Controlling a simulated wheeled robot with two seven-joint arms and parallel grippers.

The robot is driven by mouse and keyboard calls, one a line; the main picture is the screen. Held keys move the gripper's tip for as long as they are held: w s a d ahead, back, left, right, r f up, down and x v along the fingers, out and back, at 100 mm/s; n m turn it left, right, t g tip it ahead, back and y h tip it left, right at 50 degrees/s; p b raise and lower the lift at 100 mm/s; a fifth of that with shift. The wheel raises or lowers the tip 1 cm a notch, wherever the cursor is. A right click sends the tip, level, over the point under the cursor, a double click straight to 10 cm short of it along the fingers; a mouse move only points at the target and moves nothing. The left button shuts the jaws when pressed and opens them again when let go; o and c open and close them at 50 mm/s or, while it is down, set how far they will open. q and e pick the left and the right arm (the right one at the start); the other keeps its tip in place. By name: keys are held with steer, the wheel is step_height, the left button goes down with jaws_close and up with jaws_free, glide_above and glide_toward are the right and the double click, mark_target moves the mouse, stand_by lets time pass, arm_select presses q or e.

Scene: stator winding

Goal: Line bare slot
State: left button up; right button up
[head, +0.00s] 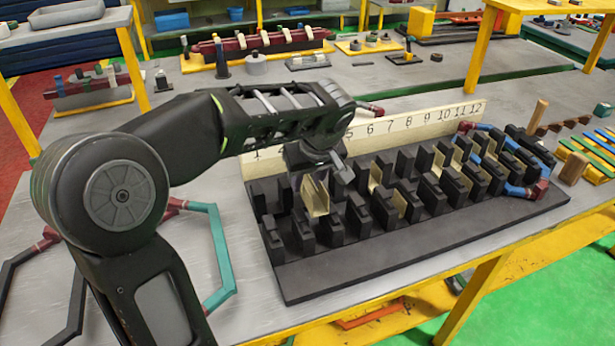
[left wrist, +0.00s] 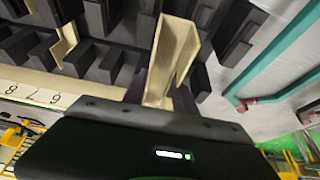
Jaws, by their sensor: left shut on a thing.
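The dark stator block (head: 400,249) lies on the table with rows of black teeth and a cream number board (head: 380,128) behind it. My left gripper (head: 322,166) is over its left part, shut on a cream folded slot liner (head: 315,194). The held liner shows between the fingers in the left wrist view (left wrist: 172,60); I cannot tell whether its lower edge is in a slot. Other cream liners (head: 375,176) stand in slots farther right, one also in the left wrist view (left wrist: 65,45). My arm hides part of the board's low numbers. My right gripper is not seen.
Blue coils with red ends (head: 519,191) sit at the block's right end. A teal and red coil (head: 223,255) lies left of the block. Wooden blocks (head: 572,167) and coloured strips stand at the right. The grey tabletop in front of the block is narrow and clear.

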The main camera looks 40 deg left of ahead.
arm_select(q)
steer(key=shift+f+b, duration=0.55)
steer(key=shift+f, duration=0.05)
stand_by(0.6)
steer(key=shift+f+b, duration=2.2)
steer(key=shift+f, duration=0.05)
steer(key=shift+f+b, duration=0.3)
steer(key=o, duration=1.1)
steer(key=shift+c, duration=0.2)
steer(key=shift+r, duration=0.15)
steer(key=shift+r+p, duration=0.45)
steer(key=shift+r, duration=0.2)
